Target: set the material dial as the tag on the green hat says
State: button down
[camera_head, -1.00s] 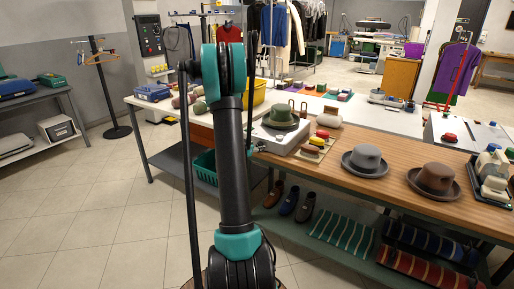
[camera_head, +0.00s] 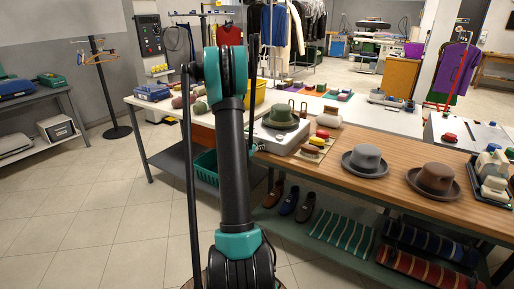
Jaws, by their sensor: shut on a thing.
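The green hat (camera_head: 280,117) sits on top of a white box-like device (camera_head: 286,138) at the left part of the wooden counter. No readable tag shows on the hat at this size. A small dark and teal part (camera_head: 257,147) shows at the device's left front edge, beside my arm. I cannot tell whether it is the material dial or part of my gripper. My arm stands upright in front of the device's left side and hides what is behind it. I cannot make out my gripper's fingers.
A grey hat (camera_head: 366,160) and a brown hat (camera_head: 434,180) stand on the wooden counter (camera_head: 330,178) to the right. Colored blocks (camera_head: 316,143) lie beside the device. Shoes (camera_head: 290,203) and striped rolls lie on the shelf below.

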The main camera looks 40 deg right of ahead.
jog(key=shift+s+f+m+t+y, duration=0.15)
jog(key=shift+m+t+y, duration=0.15)
jog(key=shift+m+t, duration=1.3)
jog(key=shift+m, duration=0.5)
jog(key=c, duration=1.2)
grip_release()
jog(key=v, duration=0.7)
jog(key=shift+s+a+r, duration=0.1)
jog(key=shift+a+r, duration=0.1)
jog(key=shift+r, duration=0.05)
